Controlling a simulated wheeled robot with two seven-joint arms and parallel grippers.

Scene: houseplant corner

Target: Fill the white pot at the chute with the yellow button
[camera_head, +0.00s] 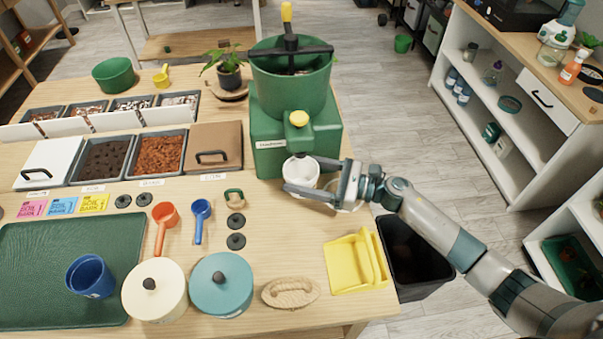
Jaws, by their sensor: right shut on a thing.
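The white pot (300,174) is at the front of the green dispenser (295,140), below its chute. The yellow button (298,118) sits on the dispenser's front, just above the pot. My right gripper (314,179) reaches in from the right and is shut on the white pot, with its fingers around the pot's sides. What is inside the pot cannot be made out. The dispenser's round hopper (292,88) on top has a dark crossbar and a yellow-tipped handle. My left gripper is not in view.
Soil bins (103,157) and a brown lidded bin (214,148) stand left of the dispenser. A teal lidded pot (221,284), a cream lidded pot (154,290), a brush (290,292) and a yellow dustpan (355,262) lie nearer. A black bin (415,255) stands beyond the table's right edge.

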